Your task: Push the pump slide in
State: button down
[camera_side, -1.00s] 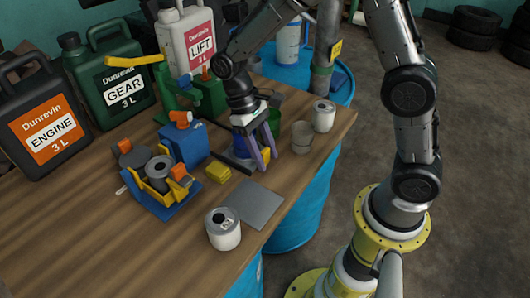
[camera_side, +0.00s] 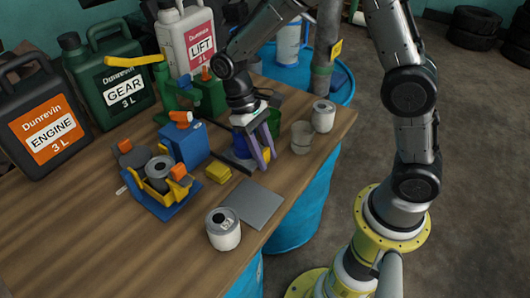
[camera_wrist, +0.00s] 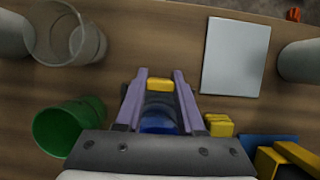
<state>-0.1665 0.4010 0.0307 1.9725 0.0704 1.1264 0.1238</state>
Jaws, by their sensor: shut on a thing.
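My gripper (camera_side: 265,160) has purple fingers and points down near the table's right edge. In the wrist view, the fingers (camera_wrist: 158,80) are closed on a small yellow piece (camera_wrist: 159,85) between their tips. A blue round part (camera_wrist: 157,122) shows behind it, between the fingers; whether they touch it is unclear. I cannot tell which part is the pump slide. A blue box with an orange top (camera_side: 184,146) stands left of my gripper. A green device with a yellow lever (camera_side: 178,98) stands behind that box.
A green cup (camera_wrist: 62,128), a clear cup (camera_side: 302,138) and a white can (camera_side: 324,115) stand close to my gripper. A grey plate (camera_side: 256,206), another can (camera_side: 223,229), yellow blocks (camera_side: 218,173) and a blue-and-yellow forklift part (camera_side: 160,186) lie nearby.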

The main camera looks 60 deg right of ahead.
dwell(0.5)
jog(key=w, duration=1)
jog(key=shift+r, duration=0.15)
jog(key=c, duration=0.5)
grip_release()
jog(key=v, duration=1.3)
jog(key=shift+r, duration=0.3)
